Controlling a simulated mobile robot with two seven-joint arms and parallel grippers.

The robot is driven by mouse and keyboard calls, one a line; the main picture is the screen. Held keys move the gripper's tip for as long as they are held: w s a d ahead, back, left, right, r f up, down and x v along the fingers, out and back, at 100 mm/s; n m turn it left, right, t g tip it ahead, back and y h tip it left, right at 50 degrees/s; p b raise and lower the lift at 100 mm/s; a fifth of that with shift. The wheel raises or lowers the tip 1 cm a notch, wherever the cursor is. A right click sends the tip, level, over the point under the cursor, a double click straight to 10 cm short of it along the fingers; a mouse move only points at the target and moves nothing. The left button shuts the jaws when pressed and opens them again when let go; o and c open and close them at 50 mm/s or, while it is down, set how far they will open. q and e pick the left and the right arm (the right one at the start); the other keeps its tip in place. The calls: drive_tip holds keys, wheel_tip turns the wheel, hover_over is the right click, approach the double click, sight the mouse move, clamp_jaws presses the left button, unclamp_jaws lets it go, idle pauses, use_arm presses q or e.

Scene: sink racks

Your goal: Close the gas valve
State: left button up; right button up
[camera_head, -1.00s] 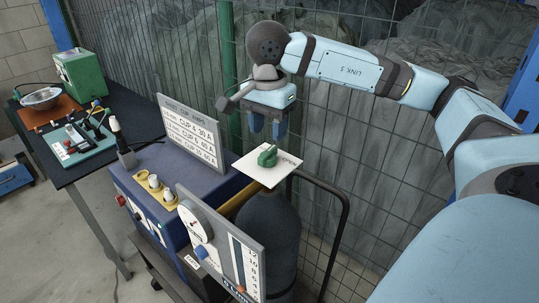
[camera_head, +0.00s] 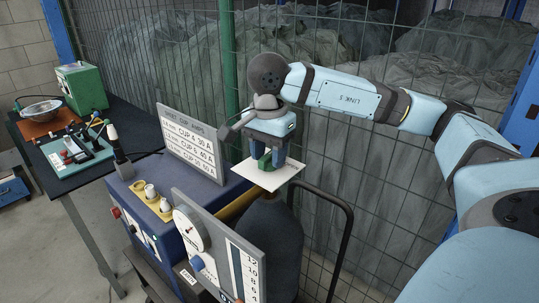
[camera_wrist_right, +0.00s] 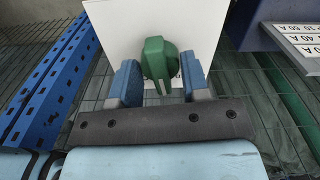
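The gas valve has a green knob (camera_head: 264,162) on a square white plate (camera_head: 284,176), on top of a dark gas cylinder (camera_head: 270,235). In the right wrist view the green knob (camera_wrist_right: 158,60) stands in front of the white plate (camera_wrist_right: 205,22). My right gripper (camera_head: 268,160) is lowered onto the knob, pointing down. Its two blue fingers (camera_wrist_right: 160,84) are open, one on each side of the knob, with a gap visible on both sides. Writing on the plate is mostly hidden. My left gripper is not in view.
A blue machine (camera_head: 150,212) with a sign board (camera_head: 190,143) and a gauge panel (camera_head: 215,245) stands left of the cylinder. A dark bench (camera_head: 95,170) holds tools at the far left. A wire mesh fence (camera_head: 340,150) is behind, and a black trolley handle (camera_head: 345,225) is right of the cylinder.

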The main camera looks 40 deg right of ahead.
sight(268, 155)
drive_tip(key=shift+f+n+b, duration=0.15)
drive_tip(key=shift+n+b, duration=0.5)
drive_tip(key=shift+n, duration=0.15)
drive_tip(key=n+b, duration=0.3)
drive_tip(key=n, duration=0.2)
drive_tip(key=o, duration=0.6)
drive_tip(key=shift+r+n, duration=0.2)
drive_tip(key=shift+n, duration=0.1)
drive_tip(key=shift+r, duration=0.1)
drive_tip(key=shift+r, duration=0.2)
drive_tip(key=shift+r+p, duration=1.45)
drive_tip(key=shift+r, duration=0.75)
